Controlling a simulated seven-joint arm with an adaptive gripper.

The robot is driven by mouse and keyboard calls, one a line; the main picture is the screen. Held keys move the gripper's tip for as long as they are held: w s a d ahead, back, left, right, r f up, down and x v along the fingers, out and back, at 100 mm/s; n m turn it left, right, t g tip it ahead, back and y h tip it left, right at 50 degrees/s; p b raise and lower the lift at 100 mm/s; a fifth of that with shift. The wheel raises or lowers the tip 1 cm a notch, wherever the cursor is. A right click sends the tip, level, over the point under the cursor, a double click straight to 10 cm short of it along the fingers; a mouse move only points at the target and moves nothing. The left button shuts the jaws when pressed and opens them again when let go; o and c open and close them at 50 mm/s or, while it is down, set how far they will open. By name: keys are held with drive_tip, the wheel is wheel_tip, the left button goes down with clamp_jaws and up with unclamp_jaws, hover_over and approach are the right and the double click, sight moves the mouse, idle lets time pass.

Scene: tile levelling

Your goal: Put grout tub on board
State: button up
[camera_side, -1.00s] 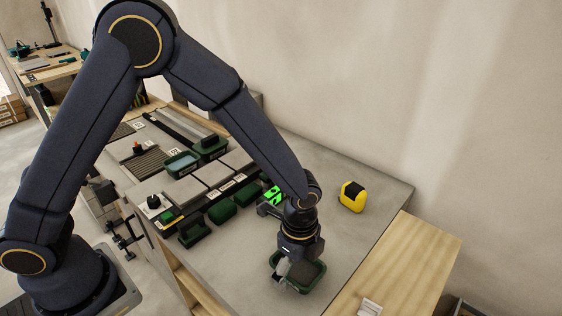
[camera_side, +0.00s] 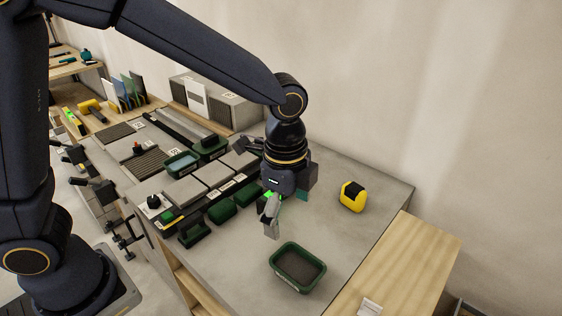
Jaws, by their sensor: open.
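A dark green tub (camera_side: 298,268) with a dark inside sits upright on the grey worktop (camera_side: 235,262), near its front right edge. It appears to be the grout tub. Nothing touches it. My gripper (camera_side: 285,214) is open and empty, above and behind the tub, clear of it. Another green tub with a pale inside (camera_side: 182,164) stands farther back on the left among the tiles. I cannot tell for certain which surface is the board.
Several dark green blocks (camera_side: 221,211) lie left of my gripper, beside grey tiles (camera_side: 185,190). A bright green item is partly hidden behind my gripper. A yellow and black tape measure (camera_side: 352,197) stands at right. A wooden surface (camera_side: 412,262) adjoins the worktop.

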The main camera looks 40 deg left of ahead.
drive_tip(key=s+a+r+n+t, duration=0.2)
drive_tip(key=s+a+r+n, duration=0.3)
drive_tip(key=a+n, duration=0.3)
drive_tip(key=s+a+r+n+t, duration=0.3)
drive_tip(key=s+a+r+n, duration=0.2)
drive_tip(key=s+a+n, duration=0.3)
drive_tip(key=shift+a+r, duration=0.25)
drive_tip(key=shift+a, duration=0.95)
